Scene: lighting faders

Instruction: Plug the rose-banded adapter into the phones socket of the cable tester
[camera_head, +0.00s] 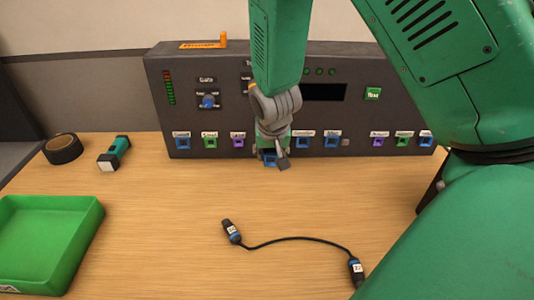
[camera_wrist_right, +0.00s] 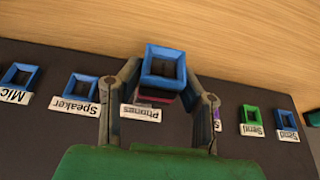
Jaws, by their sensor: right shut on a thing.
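My right gripper (camera_head: 273,155) is at the front of the cable tester (camera_head: 220,100), where the phones socket's place in the row is. In the right wrist view the gripper (camera_wrist_right: 160,72) is shut on the adapter (camera_wrist_right: 163,68), with a finger on each side. The adapter shows a square blue open end and a thin rose band (camera_wrist_right: 157,93) on a dark body. The phones label (camera_wrist_right: 141,111) lies just behind it. The adapter hides the phones socket, and I cannot tell whether it is seated or only in front. My left gripper is out of view.
The speaker (camera_wrist_right: 81,87) and mic (camera_wrist_right: 21,76) sockets sit to one side, with purple, green and blue ones on the other. A cable with two plugs (camera_head: 290,240) lies on the table. A green tray (camera_head: 88,232), flashlight (camera_head: 114,153) and black tape roll (camera_head: 62,149) are at left.

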